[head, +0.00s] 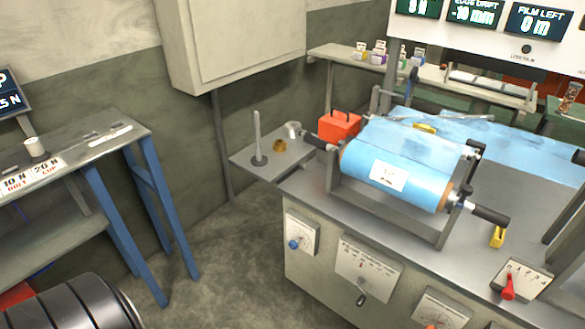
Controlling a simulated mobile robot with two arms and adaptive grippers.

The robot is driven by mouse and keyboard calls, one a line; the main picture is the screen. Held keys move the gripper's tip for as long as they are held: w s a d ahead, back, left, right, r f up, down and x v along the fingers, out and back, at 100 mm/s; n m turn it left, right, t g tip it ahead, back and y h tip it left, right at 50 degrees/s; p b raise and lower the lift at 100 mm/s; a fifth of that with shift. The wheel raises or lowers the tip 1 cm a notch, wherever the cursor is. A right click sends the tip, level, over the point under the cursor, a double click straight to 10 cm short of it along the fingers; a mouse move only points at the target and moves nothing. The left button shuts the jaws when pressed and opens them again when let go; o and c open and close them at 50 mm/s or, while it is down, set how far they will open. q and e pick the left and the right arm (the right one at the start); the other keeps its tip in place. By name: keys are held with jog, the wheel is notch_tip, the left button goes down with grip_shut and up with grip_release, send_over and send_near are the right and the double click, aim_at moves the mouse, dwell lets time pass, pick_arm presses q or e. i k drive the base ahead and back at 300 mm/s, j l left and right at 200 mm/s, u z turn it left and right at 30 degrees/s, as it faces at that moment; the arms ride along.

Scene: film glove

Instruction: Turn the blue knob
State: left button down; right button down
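The blue knob (294,244) is small and round. It sits at the lower left of a white dial plate (301,233) on the front face of the grey machine cabinet (310,275), near its left corner. The dial above the knob has a scale too small to read. Neither of my grippers shows in the head view, and nothing touches the knob.
A blue film roll (405,172) lies in a frame on the cabinet top, with black crank handles. A lever plate (365,270) and a red lever (508,288) are to the right. A blue-legged bench (80,165) stands left. The floor (225,250) between is clear.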

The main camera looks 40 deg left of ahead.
aim_at(292, 244)
jog(key=u, duration=1.1)
